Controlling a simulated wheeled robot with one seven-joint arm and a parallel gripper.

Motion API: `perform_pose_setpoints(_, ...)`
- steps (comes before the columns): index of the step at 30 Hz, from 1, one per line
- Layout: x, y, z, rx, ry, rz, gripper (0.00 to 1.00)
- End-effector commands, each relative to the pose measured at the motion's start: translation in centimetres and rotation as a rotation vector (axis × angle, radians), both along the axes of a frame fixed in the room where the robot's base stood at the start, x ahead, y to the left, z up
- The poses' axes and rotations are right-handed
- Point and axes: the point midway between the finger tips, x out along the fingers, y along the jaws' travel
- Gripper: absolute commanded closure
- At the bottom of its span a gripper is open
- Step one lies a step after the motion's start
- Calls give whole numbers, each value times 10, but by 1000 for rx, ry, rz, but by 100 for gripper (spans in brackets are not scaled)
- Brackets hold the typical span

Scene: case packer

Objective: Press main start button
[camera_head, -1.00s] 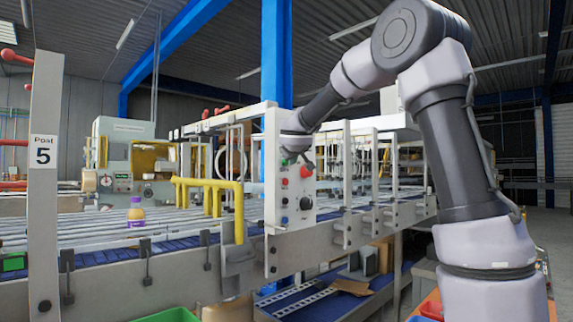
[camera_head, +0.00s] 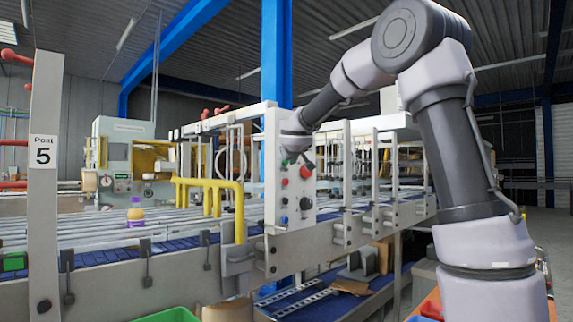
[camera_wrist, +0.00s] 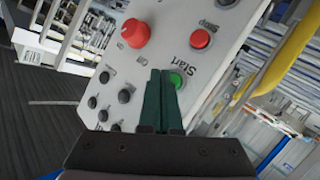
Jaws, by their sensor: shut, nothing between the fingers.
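The white control panel (camera_wrist: 190,28) holds the green button marked "Start" (camera_wrist: 177,79). In the wrist view the text is upside down. My gripper (camera_wrist: 160,73) is shut and empty, with its dark green fingers at the panel, and the fingertips overlap the left edge of the green button. I cannot tell whether they touch it. The head view shows the panel (camera_head: 271,195) on a post at the line's edge, with my gripper at its upper part.
A red button marked "Stop" (camera_wrist: 201,38), a large red knob (camera_wrist: 135,33) and several black buttons (camera_wrist: 125,95) share the panel. A yellow pipe rail (camera_head: 238,205) stands left of it. A bottle (camera_head: 136,212) stands on the conveyor (camera_head: 80,233).

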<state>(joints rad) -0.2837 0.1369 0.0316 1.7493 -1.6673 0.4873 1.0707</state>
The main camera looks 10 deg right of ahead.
Motion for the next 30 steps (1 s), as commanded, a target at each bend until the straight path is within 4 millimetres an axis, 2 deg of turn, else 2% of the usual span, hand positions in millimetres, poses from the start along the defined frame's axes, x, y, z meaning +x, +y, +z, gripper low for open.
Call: perform_pose_setpoints(30, 10, 7, 0, 0, 0, 0, 100)
